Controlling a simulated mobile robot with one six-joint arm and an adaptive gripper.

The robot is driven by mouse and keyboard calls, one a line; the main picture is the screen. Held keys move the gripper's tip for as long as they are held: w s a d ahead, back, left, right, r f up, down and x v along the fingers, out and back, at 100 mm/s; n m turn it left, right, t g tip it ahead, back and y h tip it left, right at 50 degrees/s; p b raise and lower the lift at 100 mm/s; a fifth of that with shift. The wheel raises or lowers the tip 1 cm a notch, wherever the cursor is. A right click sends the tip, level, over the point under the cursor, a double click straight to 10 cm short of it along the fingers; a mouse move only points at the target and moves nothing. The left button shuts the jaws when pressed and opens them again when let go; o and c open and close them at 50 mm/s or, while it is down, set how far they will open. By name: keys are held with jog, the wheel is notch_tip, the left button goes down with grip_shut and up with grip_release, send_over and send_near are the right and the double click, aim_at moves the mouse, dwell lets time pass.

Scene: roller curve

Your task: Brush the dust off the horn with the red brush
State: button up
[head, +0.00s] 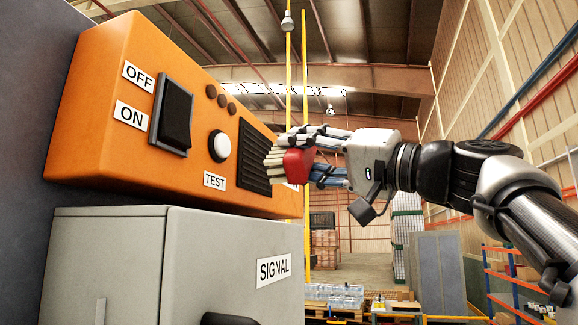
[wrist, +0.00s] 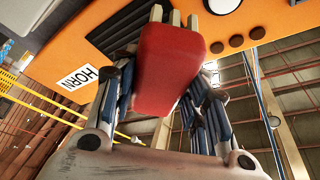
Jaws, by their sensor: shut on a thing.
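My gripper (head: 318,160) is shut on the red brush (head: 297,162), holding it by its red body. In the wrist view the brush (wrist: 170,70) shows between the fingers, its pale bristle tufts (wrist: 176,17) pointing at the orange panel. The horn is a black slotted grille (head: 254,158) on that panel; it also shows in the wrist view (wrist: 118,28), with a HORN label (wrist: 77,78) beside it. The bristles overlap the grille's right edge in the head view. I cannot tell whether they touch it. Dust cannot be made out.
The orange panel (head: 100,95) also carries a black ON/OFF rocker switch (head: 175,116), a white TEST button (head: 220,146) and several small brown knobs (head: 222,100). A grey SIGNAL box (head: 140,260) juts out below. Open air lies right of the panel; shelving (head: 510,280) stands far behind.

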dwell(0.3)
jog(key=shift+s+d, duration=0.3)
jog(key=shift+d, duration=0.45)
jog(key=shift+s+d, duration=0.3)
jog(key=shift+d, duration=0.4)
